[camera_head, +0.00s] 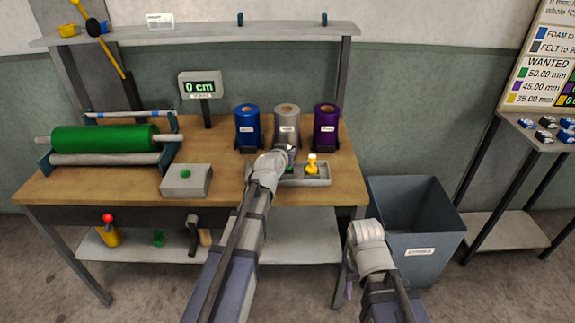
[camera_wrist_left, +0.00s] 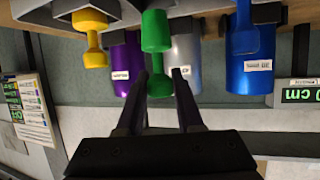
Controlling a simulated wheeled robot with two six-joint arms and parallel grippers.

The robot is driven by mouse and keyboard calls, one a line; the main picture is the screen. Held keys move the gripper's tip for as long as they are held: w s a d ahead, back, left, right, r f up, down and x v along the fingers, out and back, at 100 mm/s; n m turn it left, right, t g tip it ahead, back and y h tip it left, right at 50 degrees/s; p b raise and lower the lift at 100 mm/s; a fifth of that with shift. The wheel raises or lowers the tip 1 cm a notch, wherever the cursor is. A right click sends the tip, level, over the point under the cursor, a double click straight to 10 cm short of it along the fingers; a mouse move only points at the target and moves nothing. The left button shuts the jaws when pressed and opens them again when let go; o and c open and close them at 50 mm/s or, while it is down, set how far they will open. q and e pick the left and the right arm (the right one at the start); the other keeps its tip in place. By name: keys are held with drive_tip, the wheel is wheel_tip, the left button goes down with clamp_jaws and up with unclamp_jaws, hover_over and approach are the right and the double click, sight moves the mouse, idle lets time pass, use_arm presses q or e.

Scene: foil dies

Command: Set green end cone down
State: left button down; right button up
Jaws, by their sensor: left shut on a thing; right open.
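My left gripper (camera_head: 287,152) reaches over the grey tray (camera_head: 323,181) on the bench. A yellow end cone (camera_head: 312,167) stands in the tray to the right, and a blue one (camera_wrist_left: 243,42) shows in the wrist view. My arm hides much of the tray in the head view. My right gripper (camera_head: 366,230) is open beside the bin.
Blue (camera_head: 247,127), grey (camera_head: 287,122) and purple (camera_head: 326,127) foil rolls stand close behind the tray. A display (camera_head: 201,87) reads 0 cm. A green roller (camera_head: 104,139) and a button box (camera_head: 186,181) are left. A grey bin (camera_head: 432,235) stands right.

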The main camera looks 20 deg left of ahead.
use_arm(q)
drive_tip(key=shift+f+b, duration=1.95)
drive_tip(key=shift+r, duration=0.15)
drive_tip(key=c, duration=1)
unclamp_jaws()
drive_tip(key=shift+f, duration=0.2)
drive_tip(key=o, duration=0.5)
drive_tip(key=shift+c, duration=0.2)
drive_tip(key=shift+r, duration=0.15)
